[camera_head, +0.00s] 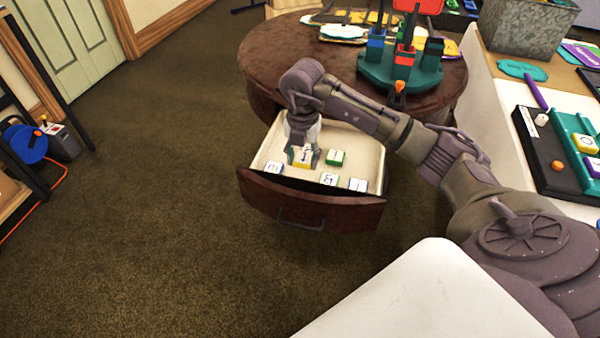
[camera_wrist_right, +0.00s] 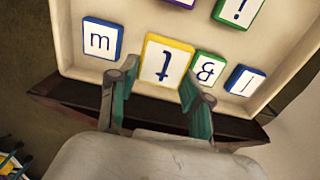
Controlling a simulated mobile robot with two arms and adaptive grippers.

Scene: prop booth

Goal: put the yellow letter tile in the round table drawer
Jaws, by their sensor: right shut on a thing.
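The round table drawer (camera_head: 312,203) is pulled open below the dark round table top (camera_head: 262,62). My right gripper (camera_head: 303,154) points down inside the drawer. It is shut on the yellow letter tile (camera_head: 302,164), which has a white face and a dark letter. In the right wrist view the yellow tile (camera_wrist_right: 167,62) is at the fingertips of the right gripper (camera_wrist_right: 160,88), near the drawer's front wall. I cannot tell whether the tile touches the drawer floor. My left gripper is not in view.
Inside the drawer are a blue tile (camera_head: 273,167) at left, green tiles (camera_head: 335,157) and (camera_head: 328,178), and a blue tile (camera_head: 357,184) at right. A teal stand (camera_head: 400,72) with coloured pieces is on the round table. A white table (camera_head: 500,120) stands at right.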

